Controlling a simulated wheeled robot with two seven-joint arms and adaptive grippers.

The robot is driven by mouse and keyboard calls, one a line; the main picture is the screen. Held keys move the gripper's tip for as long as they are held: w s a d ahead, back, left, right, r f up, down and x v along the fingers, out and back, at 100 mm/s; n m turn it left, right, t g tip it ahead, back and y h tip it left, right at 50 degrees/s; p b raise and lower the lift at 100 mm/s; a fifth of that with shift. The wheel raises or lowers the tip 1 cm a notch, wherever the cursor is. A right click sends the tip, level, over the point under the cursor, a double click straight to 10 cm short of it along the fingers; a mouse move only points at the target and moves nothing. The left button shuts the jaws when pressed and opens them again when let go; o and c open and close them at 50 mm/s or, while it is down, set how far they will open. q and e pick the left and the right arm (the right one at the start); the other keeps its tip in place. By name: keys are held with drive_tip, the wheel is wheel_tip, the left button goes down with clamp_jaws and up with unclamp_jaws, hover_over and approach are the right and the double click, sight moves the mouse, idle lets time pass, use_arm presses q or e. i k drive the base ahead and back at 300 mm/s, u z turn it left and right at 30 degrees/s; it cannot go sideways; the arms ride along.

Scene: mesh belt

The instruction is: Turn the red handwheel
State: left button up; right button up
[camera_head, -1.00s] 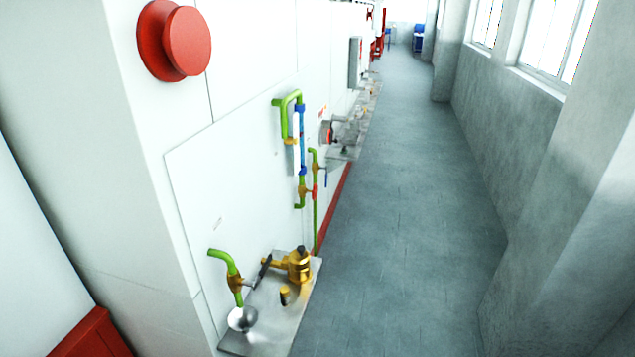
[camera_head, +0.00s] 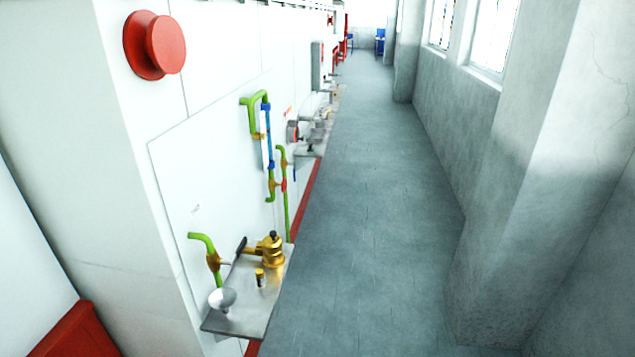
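No handwheel with a clear rim and spokes can be made out near me. A big red round knob (camera_head: 160,44) with a disc behind it sticks out of the white wall at the upper left. A small red-orange round part (camera_head: 292,131) sits on the wall further down the corridor. More small red parts (camera_head: 331,19) show far off along the same wall. They are too small to tell whether one is the handwheel. Neither of my grippers is in view.
Green and blue pipes (camera_head: 268,140) run along the white wall (camera_head: 70,150). A metal shelf (camera_head: 235,322) with brass fittings (camera_head: 271,250) juts out below. The grey corridor floor (camera_head: 370,210) is clear. A grey wall pillar (camera_head: 520,180) with windows beyond bounds the right.

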sight(284, 185)
drive_tip(key=z, duration=0.85)
drive_tip(key=i, duration=1.25)
drive_tip(key=z, duration=0.35)
drive_tip(key=i, duration=1.25)
drive_tip(key=u, duration=1.15)
drive_tip(key=i, duration=0.75)
drive_tip(key=u, duration=0.6)
